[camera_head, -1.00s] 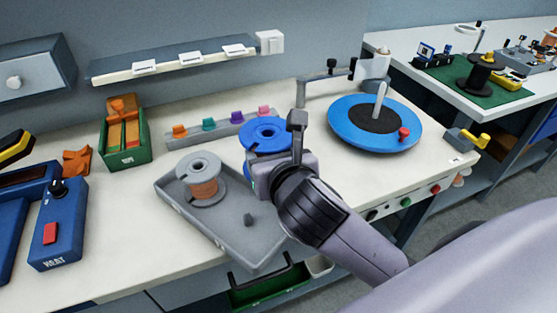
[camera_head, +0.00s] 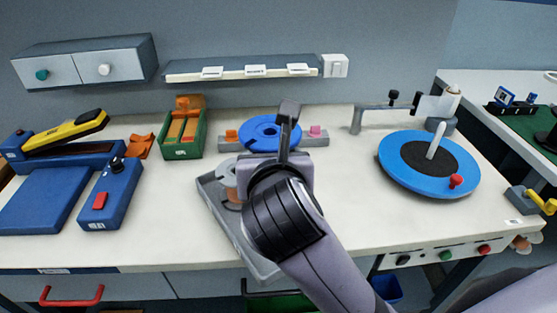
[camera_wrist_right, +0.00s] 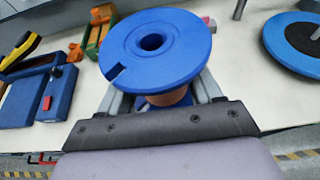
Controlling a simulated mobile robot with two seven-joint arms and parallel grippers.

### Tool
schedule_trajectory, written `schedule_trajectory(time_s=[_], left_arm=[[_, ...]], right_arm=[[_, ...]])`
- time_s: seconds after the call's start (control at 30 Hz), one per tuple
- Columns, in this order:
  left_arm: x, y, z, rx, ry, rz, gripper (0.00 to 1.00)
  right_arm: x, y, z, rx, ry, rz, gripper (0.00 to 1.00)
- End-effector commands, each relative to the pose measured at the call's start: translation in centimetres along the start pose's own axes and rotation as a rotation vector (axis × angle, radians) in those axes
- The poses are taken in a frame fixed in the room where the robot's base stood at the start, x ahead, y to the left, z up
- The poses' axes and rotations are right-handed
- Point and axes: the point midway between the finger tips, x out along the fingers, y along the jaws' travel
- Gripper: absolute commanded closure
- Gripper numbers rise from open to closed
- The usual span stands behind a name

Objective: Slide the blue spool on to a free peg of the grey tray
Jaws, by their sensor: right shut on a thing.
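The blue spool (camera_head: 262,133) has a wide blue flange with a centre hole and a notch, and a copper winding below. In the right wrist view, the spool (camera_wrist_right: 185,50) sits flange up, between the fingers. My right gripper (camera_head: 272,162) is shut on it at the tray's back right. The grey tray (camera_head: 236,232) lies on the bench, its right part hidden behind my right arm. A grey spool with copper winding (camera_head: 227,168) stands on the tray, partly covered by my gripper. No free peg is visible now. My left gripper is out of view.
A rack with coloured knobs (camera_head: 315,138) is behind the spool. A blue turntable (camera_head: 400,172) with a post stands right. A green bin (camera_head: 183,150) and a blue heat sealer (camera_head: 110,195) are left. A shelf (camera_head: 245,68) hangs above. Bare bench lies between sealer and tray.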

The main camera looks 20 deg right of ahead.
Motion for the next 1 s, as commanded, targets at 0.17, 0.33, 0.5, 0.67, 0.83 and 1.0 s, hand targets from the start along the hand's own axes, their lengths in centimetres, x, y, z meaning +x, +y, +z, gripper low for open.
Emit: schedule_trajectory(time_s=[0.17, 0.33, 0.5, 0.67, 0.83, 1.0], left_arm=[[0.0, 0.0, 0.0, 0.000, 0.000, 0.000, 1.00], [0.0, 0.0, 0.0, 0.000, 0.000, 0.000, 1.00], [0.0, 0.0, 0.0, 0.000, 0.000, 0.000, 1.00], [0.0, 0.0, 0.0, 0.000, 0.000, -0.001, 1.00], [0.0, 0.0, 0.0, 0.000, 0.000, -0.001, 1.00], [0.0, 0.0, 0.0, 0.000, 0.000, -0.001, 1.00]], right_arm=[[-0.4, 0.4, 0.6, 0.005, -0.006, -0.002, 0.97], [-0.3, 0.4, 0.2, 0.004, -0.005, -0.005, 0.97], [0.2, 0.3, -0.9, 0.002, -0.004, -0.006, 0.97], [0.7, 0.3, -2.3, 0.002, -0.003, -0.005, 0.97], [1.3, 0.3, -3.7, 0.002, -0.005, -0.004, 0.97], [1.8, 0.3, -4.9, 0.002, -0.006, -0.005, 0.97]])
